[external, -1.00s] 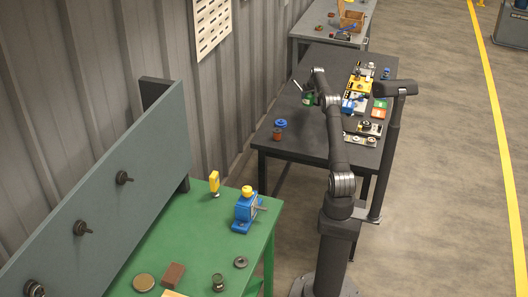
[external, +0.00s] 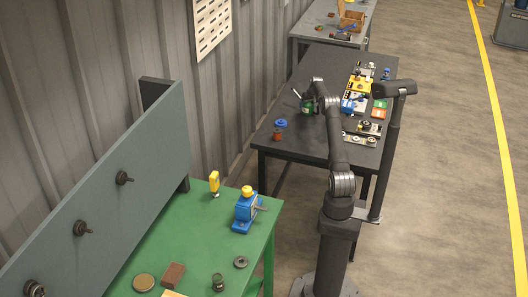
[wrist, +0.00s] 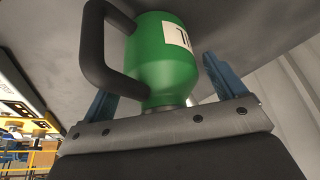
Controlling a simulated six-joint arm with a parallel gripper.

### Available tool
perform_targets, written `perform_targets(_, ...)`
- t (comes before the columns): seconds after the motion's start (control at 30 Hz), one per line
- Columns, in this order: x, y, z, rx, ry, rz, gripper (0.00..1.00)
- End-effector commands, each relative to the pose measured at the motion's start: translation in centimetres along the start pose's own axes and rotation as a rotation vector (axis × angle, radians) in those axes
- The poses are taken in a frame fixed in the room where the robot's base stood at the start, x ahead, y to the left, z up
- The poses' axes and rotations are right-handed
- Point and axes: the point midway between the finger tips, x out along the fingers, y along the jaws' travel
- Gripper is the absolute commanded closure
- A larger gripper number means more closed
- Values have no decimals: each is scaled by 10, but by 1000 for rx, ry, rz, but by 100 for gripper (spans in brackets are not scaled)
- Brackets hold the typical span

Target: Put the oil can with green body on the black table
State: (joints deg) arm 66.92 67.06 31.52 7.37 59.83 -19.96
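The oil can with green body (wrist: 162,58) has a black handle and a partly seen white label; it fills the middle of the wrist view. In the external view, the green can (external: 307,107) is small at the end of my arm, over the left part of the black table (external: 300,134). I cannot tell whether its base touches the tabletop.
A blue round part (external: 281,123) and a brown pot (external: 277,135) stand near the table's front left corner. Several fixtures and a yellow part (external: 360,86) fill the right side. The green table (external: 190,235) is in the foreground. Room shows around the can.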

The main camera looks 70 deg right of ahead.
Motion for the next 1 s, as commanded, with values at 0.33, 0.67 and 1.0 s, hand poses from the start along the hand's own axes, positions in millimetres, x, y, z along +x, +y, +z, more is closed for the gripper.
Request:
perform_targets(0.33,-2,0,-1,0,1,0,7)
perform_targets(0.67,-53,0,-3,0,3,1,7)
perform_targets(1.0,-112,0,-2,0,2,1,7)
